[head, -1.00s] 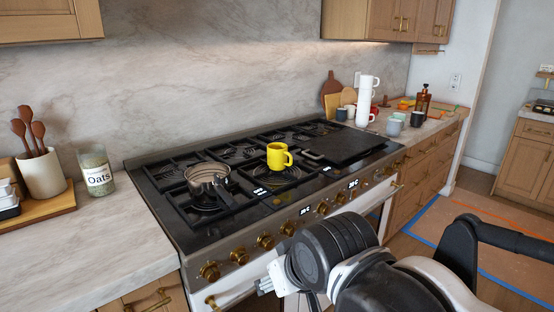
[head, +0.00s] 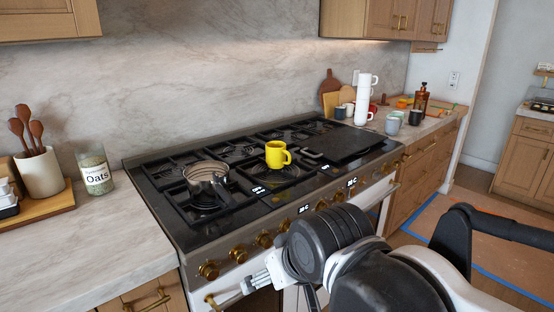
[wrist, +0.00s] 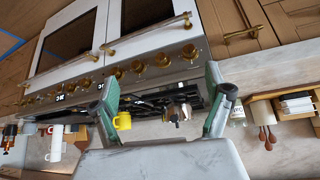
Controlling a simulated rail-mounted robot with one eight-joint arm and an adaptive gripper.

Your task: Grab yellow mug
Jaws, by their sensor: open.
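The yellow mug (head: 277,154) stands upright on a burner grate of the stove (head: 232,232), near the middle of the cooktop, with its handle toward the right. It also shows in the wrist view (wrist: 122,121), where the scene is upside down, close to the inner side of the left finger. My gripper (wrist: 161,78) is open and empty, its two fingers spread wide. In the head view my gripper (head: 258,283) is low in front of the stove's knobs, well apart from the mug, and partly hidden by my arm.
A metal saucepan (head: 206,178) stands left of the mug. A black griddle plate (head: 345,145) lies to its right. White stacked cups (head: 364,98) and small cups stand on the right counter. An oats jar (head: 95,170) and utensil crock (head: 40,173) are at left.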

